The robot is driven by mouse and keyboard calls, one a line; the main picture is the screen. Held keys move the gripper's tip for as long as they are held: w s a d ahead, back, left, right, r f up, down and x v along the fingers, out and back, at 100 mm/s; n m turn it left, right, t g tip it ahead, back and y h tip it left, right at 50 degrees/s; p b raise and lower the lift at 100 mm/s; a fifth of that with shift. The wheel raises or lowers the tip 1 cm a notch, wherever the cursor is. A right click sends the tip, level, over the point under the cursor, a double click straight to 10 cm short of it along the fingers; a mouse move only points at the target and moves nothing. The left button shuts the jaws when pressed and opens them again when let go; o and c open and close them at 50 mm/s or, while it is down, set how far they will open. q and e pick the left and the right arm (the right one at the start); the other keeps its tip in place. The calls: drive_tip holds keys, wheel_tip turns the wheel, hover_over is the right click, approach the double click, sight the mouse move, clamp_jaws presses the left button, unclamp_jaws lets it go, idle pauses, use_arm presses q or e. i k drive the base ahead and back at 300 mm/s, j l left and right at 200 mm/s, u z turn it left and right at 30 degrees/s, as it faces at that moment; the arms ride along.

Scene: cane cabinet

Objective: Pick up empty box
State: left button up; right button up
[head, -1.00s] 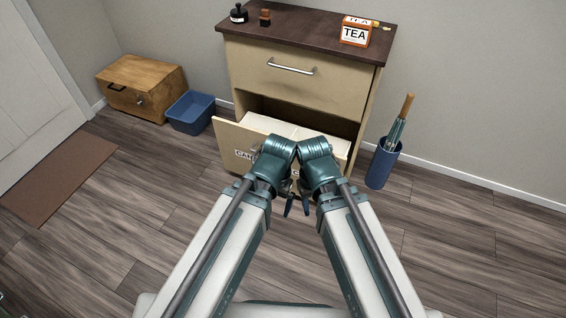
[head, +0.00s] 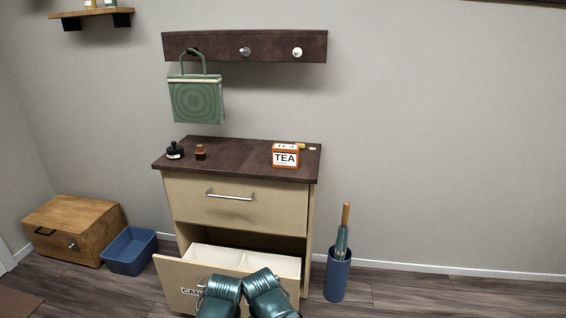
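An orange and white box labelled TEA (head: 286,156) stands on the right part of the dark cabinet top (head: 235,160). The tilted-out lower front (head: 175,277) of the cabinet carries a partly hidden label starting with "CAN". Behind it are two pale, box-like compartments (head: 275,265); I see no contents, but their lower insides are hidden. I cannot tell which box is empty. The wrists of both my arms show at the bottom edge, in front of the open lower part. My gripper fingers are out of view.
A dark ink bottle (head: 174,151) and a small brown bottle (head: 201,153) stand on the cabinet top. A green bag (head: 196,99) hangs above. A wooden chest (head: 75,228) and blue bin (head: 131,251) are left; a blue umbrella stand (head: 337,278) is right.

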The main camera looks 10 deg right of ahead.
sight(284, 156)
drive_tip(key=z, duration=0.65)
drive_tip(key=i+j+z, duration=0.1)
drive_tip(key=j+z, duration=0.15)
drive_tip(key=z, duration=0.2)
drive_tip(key=i+j+z, duration=0.1)
drive_tip(key=j+z, duration=0.2)
drive_tip(key=z, duration=0.15)
drive_tip(key=j+z, duration=0.3)
drive_tip(key=z, duration=0.15)
drive_tip(key=j+z, duration=0.2)
drive_tip(key=j, duration=0.55)
drive_tip(key=k+j+z, duration=0.2)
drive_tip(key=j, duration=0.55)
drive_tip(key=i+j, duration=0.05)
